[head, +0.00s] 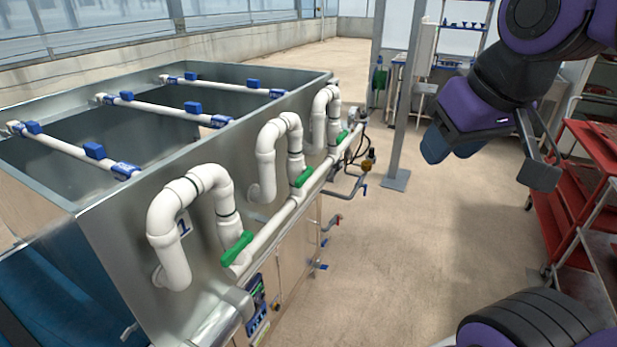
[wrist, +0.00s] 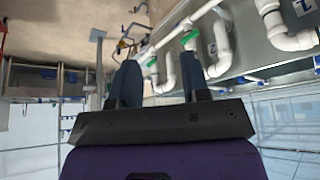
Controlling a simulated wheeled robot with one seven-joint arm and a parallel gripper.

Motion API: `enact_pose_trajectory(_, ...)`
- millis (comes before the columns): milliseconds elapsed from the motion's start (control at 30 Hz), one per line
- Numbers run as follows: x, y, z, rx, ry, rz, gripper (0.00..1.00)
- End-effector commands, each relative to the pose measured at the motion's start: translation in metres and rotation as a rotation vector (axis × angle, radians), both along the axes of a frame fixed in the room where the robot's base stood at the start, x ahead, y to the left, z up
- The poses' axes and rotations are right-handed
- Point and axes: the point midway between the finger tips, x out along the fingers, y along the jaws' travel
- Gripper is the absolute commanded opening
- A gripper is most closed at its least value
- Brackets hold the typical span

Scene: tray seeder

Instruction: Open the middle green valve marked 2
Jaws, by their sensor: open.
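The middle green valve (head: 304,177) sits at the foot of the second white arched pipe (head: 279,137), on the side of the metal tank. Its handle lies roughly along the white horizontal pipe below, crosswise to the upright leg. In the wrist view, which looks upside down, the green handle (wrist: 190,37) shows beside the arch with the number 2 on the wall. My gripper (head: 452,150) is open and empty in the air, well to the right of the valve and apart from it. Its two fingers (wrist: 160,80) stand apart in the wrist view.
A nearer green valve (head: 237,248) is by the arch marked 1, and a farther one (head: 341,138) is at the third arch. The metal tank (head: 130,215) fills the left. A grey post (head: 403,110) stands behind. A red cart (head: 580,185) is right. Floor between is clear.

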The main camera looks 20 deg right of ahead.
Motion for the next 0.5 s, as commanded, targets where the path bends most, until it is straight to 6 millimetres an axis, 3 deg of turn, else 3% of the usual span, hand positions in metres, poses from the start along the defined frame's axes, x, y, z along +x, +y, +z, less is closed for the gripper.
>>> enact_pose_trajectory(67,0.000,0.000,0.000,0.000,0.001,0.000,0.53)
enact_pose_trajectory(233,0.007,0.004,-0.006,0.030,0.057,0.015,0.53)
enact_pose_trajectory(500,0.040,0.026,-0.032,0.205,0.289,0.095,0.53)
